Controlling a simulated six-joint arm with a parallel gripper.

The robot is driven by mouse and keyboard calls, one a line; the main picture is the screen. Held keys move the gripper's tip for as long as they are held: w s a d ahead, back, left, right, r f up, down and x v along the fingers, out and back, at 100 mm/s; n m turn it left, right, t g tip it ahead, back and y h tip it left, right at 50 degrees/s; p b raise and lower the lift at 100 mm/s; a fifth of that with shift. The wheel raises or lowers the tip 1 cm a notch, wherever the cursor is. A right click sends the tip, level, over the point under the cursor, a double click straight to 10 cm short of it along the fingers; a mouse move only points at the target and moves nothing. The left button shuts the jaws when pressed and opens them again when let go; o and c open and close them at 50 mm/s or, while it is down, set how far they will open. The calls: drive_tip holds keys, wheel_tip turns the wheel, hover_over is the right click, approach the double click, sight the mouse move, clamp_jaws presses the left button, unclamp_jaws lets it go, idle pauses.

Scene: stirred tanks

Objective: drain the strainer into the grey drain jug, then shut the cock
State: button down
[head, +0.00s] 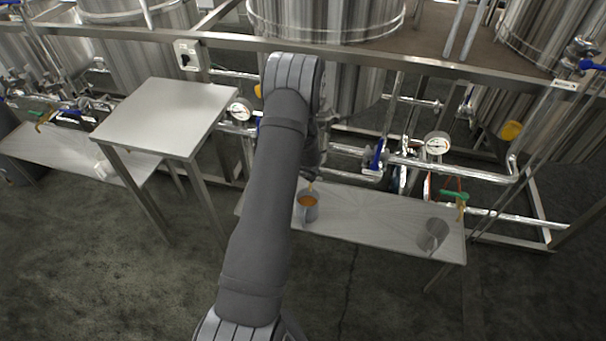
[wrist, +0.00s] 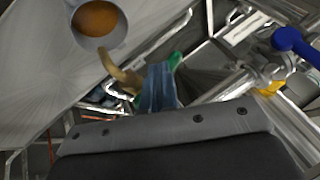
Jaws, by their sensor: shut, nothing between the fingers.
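A grey jug (head: 308,214) stands on the low bench below the arm, with orange-brown liquid inside. In the wrist view the jug (wrist: 101,43) is at the upper left, beside a brass spout (wrist: 122,74). A green cock handle (wrist: 175,61) shows on either side of my gripper's fingers (wrist: 160,86), which are shut and empty and lie across or against it; I cannot tell if they touch. In the head view my arm hides the gripper, the handle and most of the strainer. I cannot make out a stream from the spout.
A second grey vessel (head: 433,236) stands at the right end of the bench (head: 375,217), below another green-handled cock (head: 455,197). Steel pipes with a gauge (head: 437,145) and blue valve handles run behind. A higher steel table (head: 165,115) stands to the left.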

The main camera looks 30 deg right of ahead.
drive_tip(key=shift+w+d, duration=0.15)
drive_tip(key=shift+w, duration=1.8)
drive_tip(key=shift+s+a+r, duration=0.15)
drive_tip(key=shift+s+a, duration=0.3)
drive_tip(key=shift+s, duration=0.05)
drive_tip(key=s+a+r, duration=0.2)
drive_tip(key=a+r, duration=0.5)
drive_tip(key=r, duration=0.1)
drive_tip(key=shift+s+a+r, duration=0.15)
drive_tip(key=shift+s+r, duration=0.05)
drive_tip(key=shift+r, duration=0.15)
